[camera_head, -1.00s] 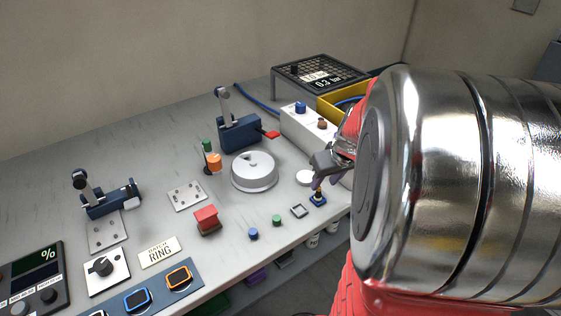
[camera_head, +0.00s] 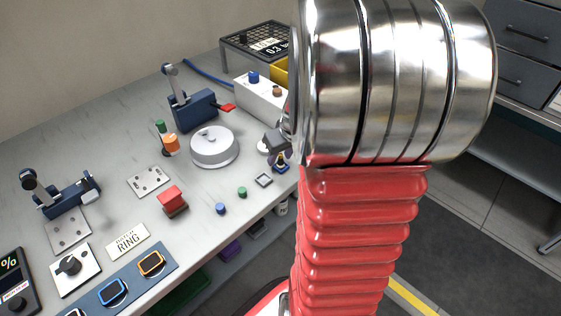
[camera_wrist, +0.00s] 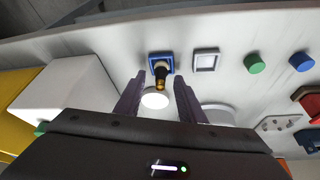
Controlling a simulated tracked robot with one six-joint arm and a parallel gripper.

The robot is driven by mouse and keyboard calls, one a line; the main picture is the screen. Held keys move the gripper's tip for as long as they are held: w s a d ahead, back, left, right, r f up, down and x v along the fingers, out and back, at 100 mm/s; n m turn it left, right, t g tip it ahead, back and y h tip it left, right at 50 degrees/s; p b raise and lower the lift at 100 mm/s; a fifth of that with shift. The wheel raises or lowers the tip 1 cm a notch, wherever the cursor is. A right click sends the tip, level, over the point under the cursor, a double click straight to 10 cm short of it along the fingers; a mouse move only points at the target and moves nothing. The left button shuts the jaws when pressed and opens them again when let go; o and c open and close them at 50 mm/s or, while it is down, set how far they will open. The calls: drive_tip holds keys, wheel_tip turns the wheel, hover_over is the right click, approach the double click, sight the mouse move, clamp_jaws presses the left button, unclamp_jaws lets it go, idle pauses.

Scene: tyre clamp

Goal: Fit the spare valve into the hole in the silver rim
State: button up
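The spare valve (camera_head: 281,156) has a dark body and a brass end. It stands in a small blue square holder (camera_head: 281,168) near the bench's front edge; the wrist view shows the valve (camera_wrist: 160,70) too. The silver rim (camera_head: 213,148) is a round disc lying on the bench, left of the valve, with a small dark mark on its top. Whether that mark is the hole I cannot tell. My gripper (camera_wrist: 159,80) is open, with the valve in line between its fingers and no visible contact. In the head view my arm hides part of it.
A white box with knobs (camera_head: 260,97) and a yellow bin (camera_head: 280,72) stand behind the gripper. A blue clamp with a red lever (camera_head: 194,110) stands behind the rim. A red block (camera_head: 172,200), green and blue caps and an empty square frame (camera_head: 264,180) lie nearby.

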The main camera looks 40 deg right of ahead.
drive_tip(key=shift+c, duration=0.5)
clamp_jaws()
